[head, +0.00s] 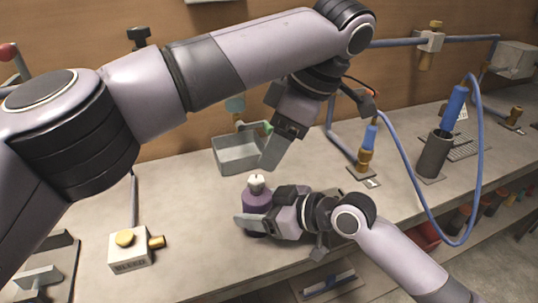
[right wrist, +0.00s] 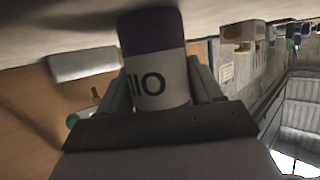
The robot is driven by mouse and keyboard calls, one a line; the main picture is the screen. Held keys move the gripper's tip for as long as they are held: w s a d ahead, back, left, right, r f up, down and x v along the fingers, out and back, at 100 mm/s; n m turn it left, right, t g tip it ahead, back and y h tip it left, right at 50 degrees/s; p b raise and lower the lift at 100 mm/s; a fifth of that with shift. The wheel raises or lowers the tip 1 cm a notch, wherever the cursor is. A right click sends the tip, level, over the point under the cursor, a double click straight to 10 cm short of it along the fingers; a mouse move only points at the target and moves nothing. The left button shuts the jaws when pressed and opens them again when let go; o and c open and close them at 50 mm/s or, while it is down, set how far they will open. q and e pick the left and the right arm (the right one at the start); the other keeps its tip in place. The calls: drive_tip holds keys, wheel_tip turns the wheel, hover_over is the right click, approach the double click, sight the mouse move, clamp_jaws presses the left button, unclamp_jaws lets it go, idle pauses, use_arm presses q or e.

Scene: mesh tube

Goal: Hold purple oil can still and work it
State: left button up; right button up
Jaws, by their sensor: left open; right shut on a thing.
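The purple oil can (head: 257,192) stands upright on the grey bench, with a pale tip on top. My right gripper (head: 250,222) is shut on its body from the right side. In the right wrist view the can (right wrist: 152,38) sits between the two fingers (right wrist: 160,95), and a white label with dark letters shows. My left gripper (head: 277,150) is open and empty, pointing down above and slightly right of the can's tip, apart from it. The can's lower part is partly hidden by my right gripper.
A grey open tray (head: 240,155) stands behind the can. A pale block with brass knobs (head: 130,250) is at the left front. A dark cylinder (head: 433,158) holding a blue-handled tool and a looping blue hose (head: 420,200) are at the right. Bench between block and can is clear.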

idle(0.4)
drive_tip(key=o, duration=1.3)
